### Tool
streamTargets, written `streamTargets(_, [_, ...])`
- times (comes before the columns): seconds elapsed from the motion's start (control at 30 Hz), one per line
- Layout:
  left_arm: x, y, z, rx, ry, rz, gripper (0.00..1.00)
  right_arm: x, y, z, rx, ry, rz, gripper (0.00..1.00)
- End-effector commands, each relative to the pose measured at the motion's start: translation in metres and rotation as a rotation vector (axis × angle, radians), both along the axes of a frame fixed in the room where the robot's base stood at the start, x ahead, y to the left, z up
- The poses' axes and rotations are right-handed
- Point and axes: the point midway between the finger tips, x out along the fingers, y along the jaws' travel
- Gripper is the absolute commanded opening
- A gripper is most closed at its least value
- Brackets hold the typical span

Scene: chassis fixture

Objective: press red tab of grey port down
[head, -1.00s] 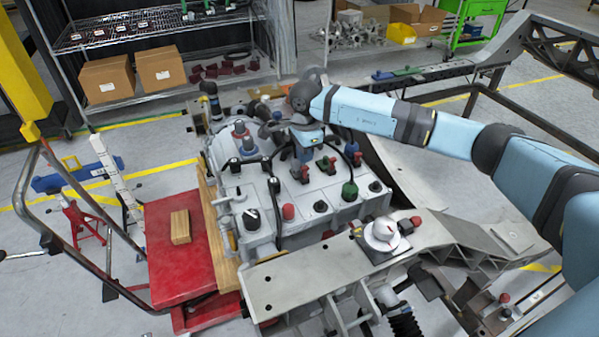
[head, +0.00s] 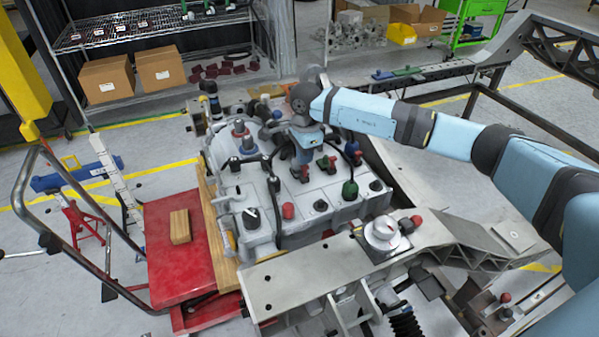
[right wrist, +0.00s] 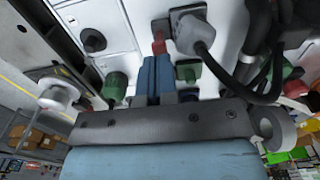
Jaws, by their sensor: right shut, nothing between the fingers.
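The grey port (right wrist: 188,22) is in the right wrist view at the top, with a grey plug and a thick black cable beside it. Its red tab (right wrist: 158,43) is at its left side. My right gripper (right wrist: 157,60) is shut and empty. Its blue fingertips are right at the red tab and seem to touch it, though contact is not certain. In the head view my right gripper (head: 306,154) points down over the cluster of ports, and hides part of it. How far down the tab is cannot be told. My left gripper is not in view.
Green ports (right wrist: 115,86) with red tabs sit close to the fingers. Black cables loop over the grey housing (head: 262,205). A white round knob (head: 382,232) sits on the frame in front. A red cart (head: 178,255) with a wooden block (head: 180,227) stands at left.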

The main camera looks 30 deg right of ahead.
Motion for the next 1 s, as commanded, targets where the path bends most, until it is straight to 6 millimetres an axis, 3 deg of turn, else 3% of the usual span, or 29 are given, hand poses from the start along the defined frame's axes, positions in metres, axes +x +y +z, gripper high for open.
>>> streamTargets(1.0, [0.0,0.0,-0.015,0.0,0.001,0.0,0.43,0.0,0.0,-0.022,0.0,0.0,0.0,0.0])
